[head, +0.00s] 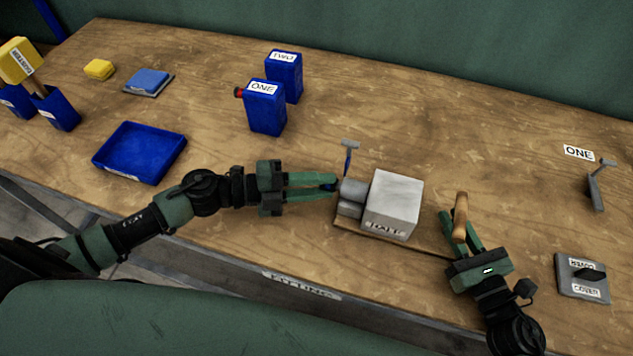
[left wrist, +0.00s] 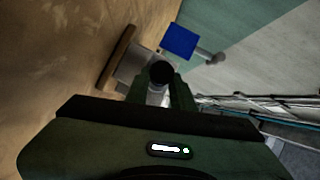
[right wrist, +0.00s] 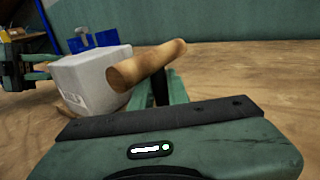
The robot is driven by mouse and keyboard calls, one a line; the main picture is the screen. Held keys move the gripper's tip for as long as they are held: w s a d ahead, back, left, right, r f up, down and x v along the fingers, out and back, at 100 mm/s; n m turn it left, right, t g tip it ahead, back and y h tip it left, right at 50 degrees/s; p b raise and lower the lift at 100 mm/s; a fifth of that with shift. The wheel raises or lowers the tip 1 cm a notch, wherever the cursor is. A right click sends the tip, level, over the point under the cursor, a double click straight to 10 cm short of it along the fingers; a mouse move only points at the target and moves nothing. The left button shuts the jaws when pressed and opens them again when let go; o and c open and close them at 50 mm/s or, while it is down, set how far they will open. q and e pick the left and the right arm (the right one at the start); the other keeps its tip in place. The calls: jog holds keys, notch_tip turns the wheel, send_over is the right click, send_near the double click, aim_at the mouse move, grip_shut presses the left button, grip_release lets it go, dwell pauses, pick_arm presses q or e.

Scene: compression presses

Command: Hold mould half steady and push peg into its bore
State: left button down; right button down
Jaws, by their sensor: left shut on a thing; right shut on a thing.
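The mould half, a pale grey block (head: 398,198) with a label on its front, sits on a thin wooden board (head: 350,226). Grey rounded parts (head: 352,192) stand at its left side. My left gripper (head: 334,184) is shut at these parts; its exact grip is partly hidden. The left wrist view shows a dark round end (left wrist: 161,73) between its fingers. My right gripper (head: 462,238) is shut on a tan wooden peg (head: 461,214), right of the block and apart from it. The peg (right wrist: 146,63) overlaps the block (right wrist: 88,75) in the right wrist view. I see no bore.
Blue canisters (head: 264,108) and a blue tray (head: 140,153) lie further left. A grey plate (head: 583,277) and a grey lever (head: 597,188) are at the right.

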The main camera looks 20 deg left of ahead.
pick_arm(q)
jog(key=shift+d, duration=0.55)
jog(key=c, duration=1.1)
grip_release()
jog(key=shift+a, duration=0.1)
jog(key=v, duration=1)
jog(key=shift+s+a, duration=0.1)
jog(key=shift+a, duration=0.05)
jog(key=shift+v, duration=0.8)
jog(key=shift+r, duration=0.1)
